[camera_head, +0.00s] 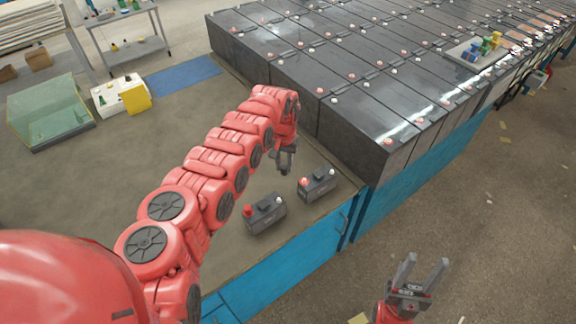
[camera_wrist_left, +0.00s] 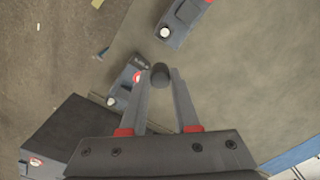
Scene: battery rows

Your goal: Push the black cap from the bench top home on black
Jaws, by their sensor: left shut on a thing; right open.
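My left gripper (camera_head: 286,168) is shut on a small dark cap (camera_wrist_left: 160,76), held between its fingertips in the left wrist view. The cap cannot be made out in the head view. Two small grey batteries, a right one (camera_head: 318,186) and a left one (camera_head: 265,216), stand on the bench top (camera_head: 215,180), each with a red and a white terminal. The left gripper is above the bench, just behind the right battery. In the left wrist view that battery (camera_wrist_left: 125,92) lies just left of the cap. My right gripper (camera_head: 425,275) is open and empty, over the floor.
Rows of large black batteries (camera_head: 345,115) stand to the right of the bench. A tray (camera_head: 462,52) with coloured items lies on them. A glass box (camera_head: 50,110), a white box (camera_head: 120,95) and a blue mat (camera_head: 182,74) are on the bench's far side.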

